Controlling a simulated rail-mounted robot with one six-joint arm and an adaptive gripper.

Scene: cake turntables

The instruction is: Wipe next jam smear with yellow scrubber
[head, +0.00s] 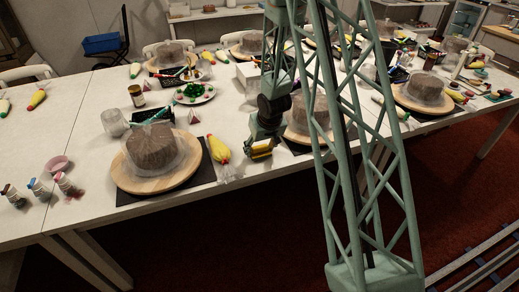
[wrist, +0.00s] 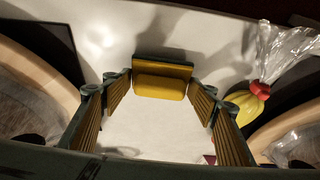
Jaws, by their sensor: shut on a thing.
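My gripper (head: 259,141) hangs low over the white table, between the near-left cake turntable and the one to its right. In the wrist view my gripper (wrist: 161,76) is shut on the yellow scrubber (wrist: 160,88), a small block held across its fingertips. The scrubber (head: 263,150) also shows as a yellow patch in the head view. The white tabletop (wrist: 140,125) lies under it; whether they touch I cannot tell. I cannot make out any jam smear in either view; the arm and scrubber hide part of the table.
A yellow piping bag with a red collar (head: 219,151) lies left of my gripper. The wooden turntable (head: 184,180) with a brown cake (head: 153,149) stands farther left. A plate of red and green pieces (head: 207,98) and a jar (head: 136,96) stand behind. Dark mats edge the table front.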

